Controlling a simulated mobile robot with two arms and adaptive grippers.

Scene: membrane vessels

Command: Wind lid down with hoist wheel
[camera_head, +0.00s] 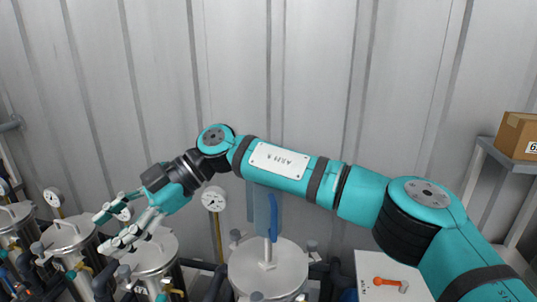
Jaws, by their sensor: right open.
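My right arm reaches across the view from the right. Its gripper (102,233) is open and empty, with its fingers pointing left and spread over the steel vessels at the left. The nearest large steel lid (268,270) is at the bottom centre, below my arm. A blue lever-like part (273,215) and a grey upright post stand above this lid, partly hidden by my arm. I cannot make out a hoist wheel for certain. Smaller lidded vessels (70,234) stand in a row at the left; one lid (152,257) lies just below my gripper. My left gripper is not in view.
A gauge (213,198) on a yellow stem stands behind the vessels, with another gauge (53,197) further left. Dark pipes run between the vessels. A cardboard box (519,136) sits on a shelf at the right.

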